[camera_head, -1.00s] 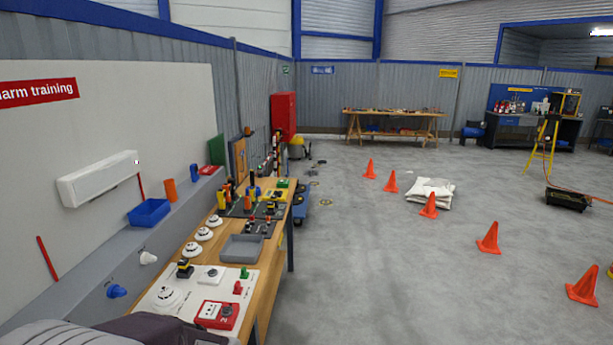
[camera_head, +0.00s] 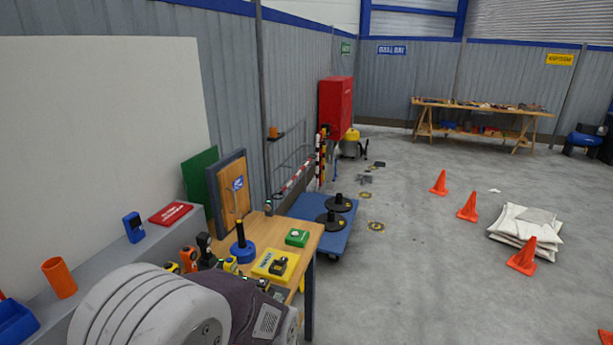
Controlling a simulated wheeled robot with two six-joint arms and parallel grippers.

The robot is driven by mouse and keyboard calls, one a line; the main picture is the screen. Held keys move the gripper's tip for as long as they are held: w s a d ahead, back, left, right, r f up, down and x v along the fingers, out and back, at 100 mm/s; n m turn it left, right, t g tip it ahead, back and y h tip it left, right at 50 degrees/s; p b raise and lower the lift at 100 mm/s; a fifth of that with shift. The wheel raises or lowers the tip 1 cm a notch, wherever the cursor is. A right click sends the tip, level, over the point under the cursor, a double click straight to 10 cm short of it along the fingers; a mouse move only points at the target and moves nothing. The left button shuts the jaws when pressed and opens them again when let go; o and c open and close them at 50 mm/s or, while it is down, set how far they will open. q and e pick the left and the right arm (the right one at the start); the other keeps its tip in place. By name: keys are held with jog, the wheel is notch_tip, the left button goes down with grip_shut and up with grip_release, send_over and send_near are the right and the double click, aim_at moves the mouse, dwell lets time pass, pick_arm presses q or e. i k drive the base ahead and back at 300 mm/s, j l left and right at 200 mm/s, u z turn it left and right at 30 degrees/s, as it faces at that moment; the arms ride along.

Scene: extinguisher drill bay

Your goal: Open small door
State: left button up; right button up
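A small wooden door (camera_head: 234,193) with a blue sign and a metal handle stands upright in a dark grey frame (camera_head: 215,200). It is at the back left, behind the end of the workbench, and looks shut. A large grey and white part of my own arm fills the lower left of the view and hides much of the bench. Neither of my grippers is in view.
The wooden workbench (camera_head: 300,232) holds a green box (camera_head: 297,237), a yellow box (camera_head: 275,264) and several tools. A blue trolley (camera_head: 342,222) with black round bases stands past its end.

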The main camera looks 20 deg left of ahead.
aim_at(232, 179)
jog(key=i, duration=2.35)
jog(key=u, duration=2.95)
